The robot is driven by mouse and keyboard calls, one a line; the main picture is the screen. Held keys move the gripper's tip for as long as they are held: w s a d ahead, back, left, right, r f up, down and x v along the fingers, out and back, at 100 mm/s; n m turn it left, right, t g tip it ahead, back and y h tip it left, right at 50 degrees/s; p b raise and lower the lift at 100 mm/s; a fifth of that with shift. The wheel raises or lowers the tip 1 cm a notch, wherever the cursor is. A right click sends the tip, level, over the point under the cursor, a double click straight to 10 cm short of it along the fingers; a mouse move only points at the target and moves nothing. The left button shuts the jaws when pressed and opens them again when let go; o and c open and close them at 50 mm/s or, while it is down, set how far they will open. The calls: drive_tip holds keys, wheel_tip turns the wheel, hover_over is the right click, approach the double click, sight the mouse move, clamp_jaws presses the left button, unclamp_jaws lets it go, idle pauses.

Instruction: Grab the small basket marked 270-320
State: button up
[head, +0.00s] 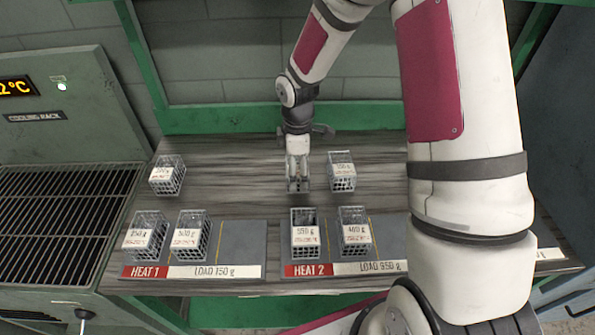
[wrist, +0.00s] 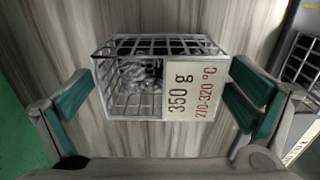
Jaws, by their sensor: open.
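A small wire basket (wrist: 130,97) sits on the wood-grain bench in the wrist view, with a label reading 350 g and what looks like 270-320 °C in red; the first digits are hard to read. Metal pieces lie inside it. My gripper (wrist: 162,100) is open, with one green-padded finger on either side of the basket and a gap visible at each side. In the head view my gripper (head: 298,165) points down over this basket (head: 298,187), which is partly hidden by the fingers.
Similar labelled baskets stand at the back left (head: 168,176) and just right of my gripper (head: 342,178). In front, the HEAT 1 tray (head: 243,247) and the HEAT 2 tray (head: 332,250) each hold two baskets. A cooling rack (head: 60,215) is at left.

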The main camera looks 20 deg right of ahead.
drive_tip(key=shift+c, duration=0.6)
drive_tip(key=c, duration=1.4)
drive_tip(key=shift+o, duration=0.2)
